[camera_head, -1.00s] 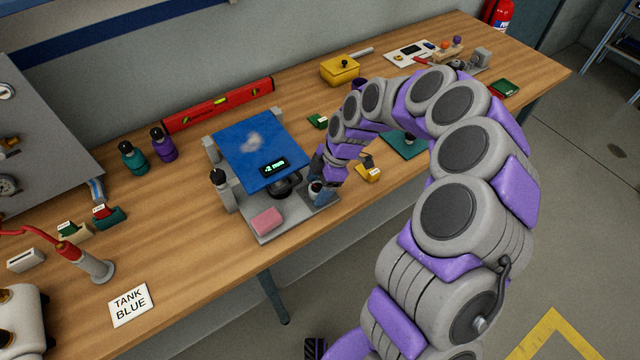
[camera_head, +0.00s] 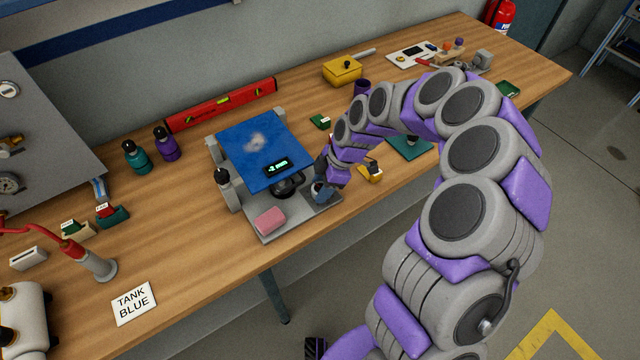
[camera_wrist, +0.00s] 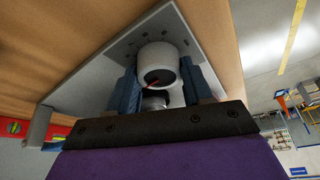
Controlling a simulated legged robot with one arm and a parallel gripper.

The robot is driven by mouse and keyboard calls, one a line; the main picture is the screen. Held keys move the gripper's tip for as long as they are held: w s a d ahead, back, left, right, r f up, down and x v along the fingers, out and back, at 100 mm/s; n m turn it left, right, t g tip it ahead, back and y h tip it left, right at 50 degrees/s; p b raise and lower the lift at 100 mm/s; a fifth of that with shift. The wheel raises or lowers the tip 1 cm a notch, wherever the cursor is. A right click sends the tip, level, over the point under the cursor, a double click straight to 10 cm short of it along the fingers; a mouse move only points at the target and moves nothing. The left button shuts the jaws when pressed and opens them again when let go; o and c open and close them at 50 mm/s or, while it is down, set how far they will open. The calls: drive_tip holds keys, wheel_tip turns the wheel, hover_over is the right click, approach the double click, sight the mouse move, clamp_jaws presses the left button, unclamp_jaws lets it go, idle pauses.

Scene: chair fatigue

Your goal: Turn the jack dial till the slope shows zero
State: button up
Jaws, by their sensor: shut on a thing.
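The jack stand has a blue tilted plate (camera_head: 250,137) on a grey base (camera_head: 283,229). A small black display (camera_head: 277,167) with green digits sits on the plate; the digits are too small to read surely. My gripper (camera_head: 325,190) is at the base's right front corner, beside the plate. In the wrist view, my gripper (camera_wrist: 160,80) has its two blue fingers on either side of a round pale knob (camera_wrist: 157,58), shut on it. The knob has a dark face with a red mark, and appears to be the jack dial. My arm and fingers mostly hide it in the head view.
A yellow item (camera_head: 371,172) and a teal pad (camera_head: 409,146) lie right of my gripper. A red level (camera_head: 222,104) lies behind the stand.

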drive_tip(key=m+t+p, duration=0.1)
drive_tip(key=m, duration=0.2)
drive_tip(key=m+t+p, duration=0.1)
drive_tip(key=m+p, duration=0.1)
drive_tip(key=m, duration=0.1)
drive_tip(key=shift+d+r, duration=0.1)
drive_tip(key=shift+d, duration=0.05)
drive_tip(key=m+p, duration=0.1)
drive_tip(key=m, duration=0.1)
drive_tip(key=m+t+h+p, duration=0.1)
drive_tip(key=m, duration=0.1)
drive_tip(key=shift+s+t, duration=0.15)
drive_tip(key=shift+t, duration=0.15)
drive_tip(key=shift+m, duration=0.4)
drive_tip(key=o, duration=1)
drive_tip(key=shift+o, duration=0.2)
drive_tip(key=p+v, duration=0.2)
drive_tip(key=v, duration=1.5)
drive_tip(key=shift+p, duration=0.3)
drive_tip(key=shift+s, duration=0.15)
